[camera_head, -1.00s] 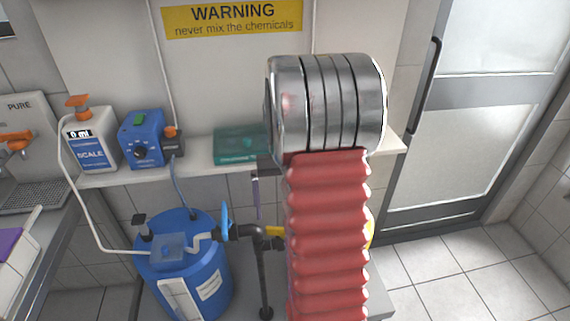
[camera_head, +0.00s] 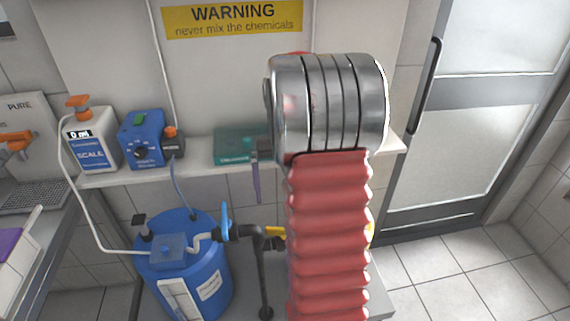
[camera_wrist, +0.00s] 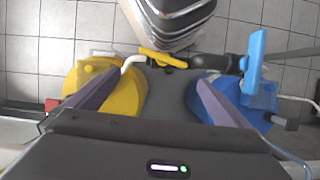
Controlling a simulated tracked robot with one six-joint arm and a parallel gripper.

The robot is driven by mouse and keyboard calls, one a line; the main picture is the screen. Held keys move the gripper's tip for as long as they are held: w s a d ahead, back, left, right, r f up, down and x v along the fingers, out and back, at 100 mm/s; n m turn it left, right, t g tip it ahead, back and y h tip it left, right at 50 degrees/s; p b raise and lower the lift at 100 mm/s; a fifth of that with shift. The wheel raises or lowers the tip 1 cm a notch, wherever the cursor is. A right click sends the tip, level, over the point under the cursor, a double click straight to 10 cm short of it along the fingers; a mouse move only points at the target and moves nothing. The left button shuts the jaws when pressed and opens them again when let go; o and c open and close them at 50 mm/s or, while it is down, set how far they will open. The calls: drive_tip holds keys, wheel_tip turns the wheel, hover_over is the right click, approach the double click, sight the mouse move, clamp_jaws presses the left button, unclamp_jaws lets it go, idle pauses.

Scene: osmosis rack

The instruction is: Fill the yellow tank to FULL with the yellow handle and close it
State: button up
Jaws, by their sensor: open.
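The yellow handle (camera_wrist: 163,59) sits on the dark pipe between the tanks. In the wrist view it lies nearly crosswise, slightly tilted, ahead of my gripper (camera_wrist: 153,88). The gripper's two purple-grey fingers are spread wide with nothing between them, apart from the handle. The yellow tank (camera_wrist: 122,92) is at left in the wrist view, partly behind the left finger. In the head view my arm hides nearly all of the yellow tank and part of the yellow handle (camera_head: 275,232); one finger shows beside the arm. The tank's level cannot be read.
The blue tank (camera_head: 197,262) stands left of the pipe, with its upright blue handle (camera_head: 225,221) close to the yellow one. A shelf above holds a scale bottle (camera_head: 91,140), a blue device (camera_head: 142,138) and a green box (camera_head: 237,144). Open floor lies at right.

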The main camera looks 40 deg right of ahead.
drive_tip(key=v, duration=0.7)
drive_tip(key=shift+d, duration=0.25)
idle(0.6)
idle(0.4)
drive_tip(key=v, duration=1.3)
drive_tip(key=shift+r, duration=0.25)
drive_tip(key=shift+w, duration=0.1)
